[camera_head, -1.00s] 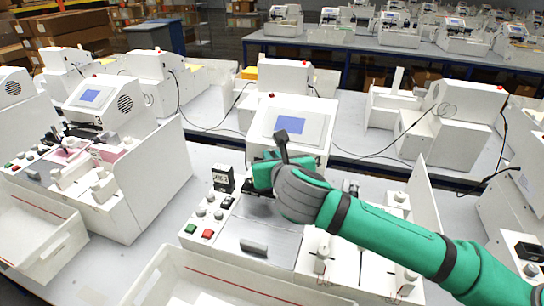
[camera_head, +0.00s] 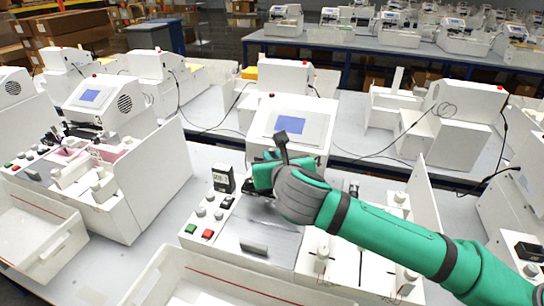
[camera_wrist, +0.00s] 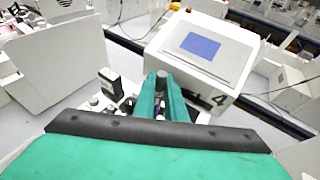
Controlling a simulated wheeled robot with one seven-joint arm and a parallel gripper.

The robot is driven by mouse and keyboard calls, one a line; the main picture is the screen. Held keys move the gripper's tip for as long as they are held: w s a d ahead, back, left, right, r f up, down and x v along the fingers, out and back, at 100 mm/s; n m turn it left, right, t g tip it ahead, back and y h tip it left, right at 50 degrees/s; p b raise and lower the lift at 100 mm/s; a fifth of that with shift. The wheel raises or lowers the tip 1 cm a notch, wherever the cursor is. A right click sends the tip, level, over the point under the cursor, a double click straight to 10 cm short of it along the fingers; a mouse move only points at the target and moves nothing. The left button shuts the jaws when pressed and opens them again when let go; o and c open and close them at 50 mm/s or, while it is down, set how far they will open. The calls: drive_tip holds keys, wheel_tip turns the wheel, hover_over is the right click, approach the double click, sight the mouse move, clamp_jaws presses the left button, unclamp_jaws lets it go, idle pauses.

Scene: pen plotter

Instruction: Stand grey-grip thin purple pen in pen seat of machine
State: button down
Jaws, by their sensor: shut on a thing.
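My gripper (camera_head: 260,180) is at the front of the white machine (camera_head: 312,150), just below its screen. It also shows in the wrist view (camera_wrist: 161,80), where its two green fingers point toward the machine and are close together. They are shut on a thin thing, which I take to be the purple pen; only a small dark, purplish bit (camera_wrist: 160,113) shows between the fingers. The grey grip cannot be made out. The pen seat is hidden behind my gripper and arm, so I cannot tell whether the pen is touching it or upright.
A small black block (camera_head: 223,178) with a label stands left of my gripper. A panel with knobs and green and red buttons (camera_head: 207,234) lies in front of it. A white tray (camera_head: 165,262) is at the near edge. A white side wall (camera_head: 420,205) rises at the right.

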drive_tip(key=shift+f, duration=4)
drive_tip(key=c, duration=1.7)
unclamp_jaws()
drive_tip(key=v, duration=1.1)
